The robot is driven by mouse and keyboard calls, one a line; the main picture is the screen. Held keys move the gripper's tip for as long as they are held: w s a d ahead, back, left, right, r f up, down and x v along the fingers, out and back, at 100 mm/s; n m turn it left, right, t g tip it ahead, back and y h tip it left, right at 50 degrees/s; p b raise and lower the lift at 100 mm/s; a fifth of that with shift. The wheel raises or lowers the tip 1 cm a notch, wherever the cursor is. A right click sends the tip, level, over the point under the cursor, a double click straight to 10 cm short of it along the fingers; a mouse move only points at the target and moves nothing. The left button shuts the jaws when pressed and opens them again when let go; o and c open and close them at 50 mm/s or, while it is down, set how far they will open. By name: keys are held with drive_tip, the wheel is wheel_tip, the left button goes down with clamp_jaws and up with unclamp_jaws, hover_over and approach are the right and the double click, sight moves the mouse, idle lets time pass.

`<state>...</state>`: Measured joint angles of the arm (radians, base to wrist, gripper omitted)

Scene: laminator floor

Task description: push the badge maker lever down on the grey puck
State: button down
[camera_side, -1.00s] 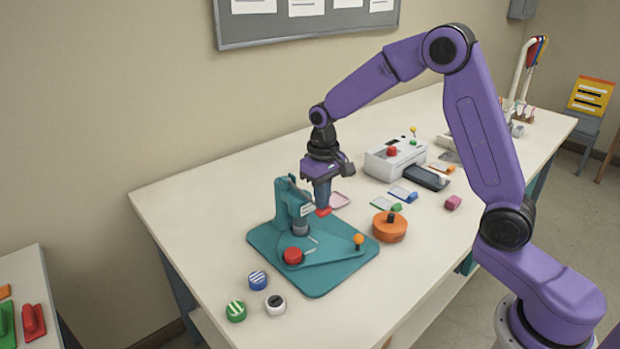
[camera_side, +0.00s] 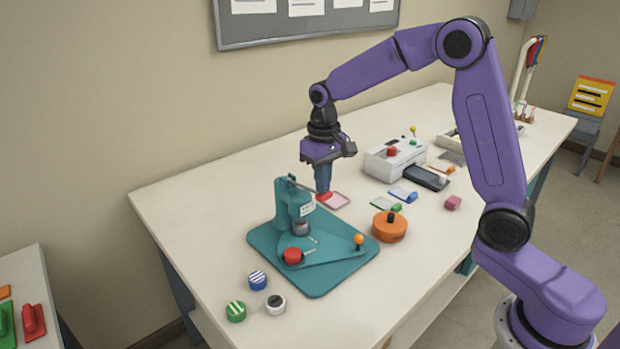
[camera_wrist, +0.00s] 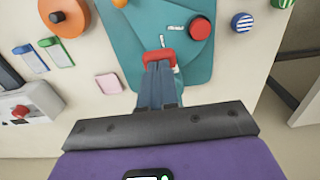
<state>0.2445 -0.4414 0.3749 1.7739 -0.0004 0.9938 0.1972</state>
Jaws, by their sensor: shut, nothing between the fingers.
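The teal badge maker (camera_side: 262,246) stands on the table. Its dark lever (camera_side: 303,184) slopes gently from the top of the press toward a red grip (camera_side: 324,197), also seen in the wrist view (camera_wrist: 160,57). My gripper (camera_side: 323,190) is shut and empty, pointing down with its fingertips at the red grip; I cannot tell if they touch. In the wrist view my gripper (camera_wrist: 158,68) overlaps the grip. A grey round piece (camera_side: 300,228) shows under the press head; I cannot tell how much is puck. A red round piece (camera_side: 292,256) sits on the base's front part.
Loose blue-striped (camera_side: 258,280), green-striped (camera_side: 236,311) and white-and-black (camera_side: 276,304) pucks lie front left. An orange round object (camera_side: 389,227) stands right of the base. A pink tray (camera_side: 338,201) lies behind the press. A white machine (camera_side: 394,160) stands further back.

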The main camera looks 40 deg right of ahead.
drive_tip(key=shift+r, duration=3.35)
drive_tip(key=s+f+n, duration=0.1)
drive_tip(key=s+n, duration=0.3)
drive_tip(key=s, duration=0.7)
drive_tip(key=s+a+f+n, duration=0.1)
drive_tip(key=s+n, duration=0.3)
drive_tip(key=s, duration=0.7)
drive_tip(key=s+f+n, duration=0.3)
drive_tip(key=s+n, duration=0.1)
drive_tip(key=s, duration=0.7)
drive_tip(key=shift+a+f+n, duration=0.15)
drive_tip(key=shift+f+n, duration=0.1)
drive_tip(key=shift+n, duration=0.05)
